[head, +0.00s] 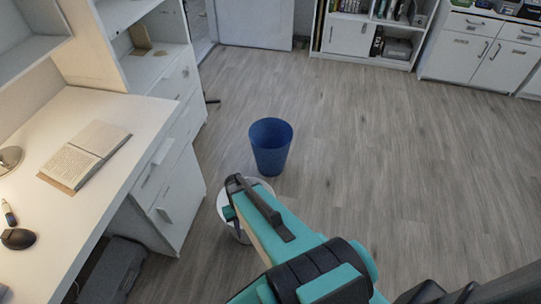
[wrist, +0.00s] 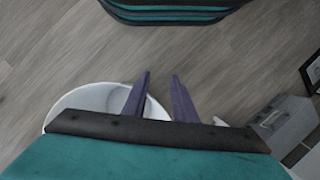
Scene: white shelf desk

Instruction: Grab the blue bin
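The blue bin (head: 270,147) stands upright on the wood floor near the middle of the head view, with its open top showing. It does not show in the wrist view. My gripper (head: 236,186) is nearer to me than the bin in the head view, below and left of it, and apart from it. In the wrist view my gripper (wrist: 160,76) has its two purple fingers apart, with only bare floor between their tips. It holds nothing.
A white bin (head: 224,204) stands under my gripper, partly hidden by it, and shows in the wrist view (wrist: 72,104). A white desk (head: 75,215) with an open book (head: 88,154) is at left. White cabinets (head: 480,50) line the back. Floor at right is clear.

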